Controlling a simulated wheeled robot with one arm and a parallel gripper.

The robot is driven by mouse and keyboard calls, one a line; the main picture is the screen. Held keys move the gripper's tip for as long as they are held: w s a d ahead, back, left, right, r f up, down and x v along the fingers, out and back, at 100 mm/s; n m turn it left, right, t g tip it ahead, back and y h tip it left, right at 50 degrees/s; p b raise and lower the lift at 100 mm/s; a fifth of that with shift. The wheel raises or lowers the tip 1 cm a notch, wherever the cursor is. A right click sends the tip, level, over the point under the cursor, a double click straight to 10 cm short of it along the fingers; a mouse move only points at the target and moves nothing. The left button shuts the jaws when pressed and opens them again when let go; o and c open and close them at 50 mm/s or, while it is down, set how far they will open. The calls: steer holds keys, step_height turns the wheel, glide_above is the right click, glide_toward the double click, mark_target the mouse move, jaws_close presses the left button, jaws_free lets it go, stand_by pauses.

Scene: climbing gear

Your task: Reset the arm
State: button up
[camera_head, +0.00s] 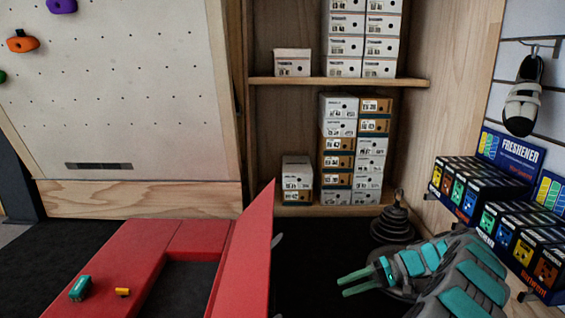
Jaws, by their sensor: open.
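My gripper (357,281) is at the lower right, at the end of my grey and teal arm. Its two green fingers point left and stand apart, with nothing between them. It hangs over the dark floor, to the right of the tall red panel (245,262) and apart from it. My arm reaches in from the bottom right corner.
A red bench (128,262) holds a teal box (80,288) and a small yellow item (122,292). Shoe boxes (340,150) fill wooden shelves behind. Freshener displays (470,190) stand on the right, below a hanging shoe (523,100). A climbing wall (110,90) stands left.

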steer(key=s+a+r+n+g+h, duration=0.2)
steer(key=s+a+r+n+g, duration=0.1)
steer(key=s+a+r, duration=0.85)
steer(key=s+a+r+h, duration=0.3)
steer(key=s+a+h, duration=0.1)
steer(key=s, duration=0.6)
steer(key=s+d+f+m+h, duration=0.1)
steer(key=s+d+f+h, duration=0.1)
steer(key=s+d, duration=0.35)
steer(key=s+d+f+m+t+h, duration=0.1)
steer(key=s+d+f+h, duration=0.15)
steer(key=s, duration=0.65)
steer(key=s+d+f+m+h, duration=0.1)
steer(key=s+d+h, duration=0.25)
steer(key=s, duration=0.35)
steer(key=s+d+p+v, duration=0.1)
steer(key=s+p+v, duration=0.1)
steer(key=p+v, duration=1.1)
steer(key=shift+s+r+y+p, duration=0.3)
steer(key=shift+r+y+p, duration=0.1)
steer(key=shift+r+p, duration=0.15)
steer(key=shift+a, duration=0.15)
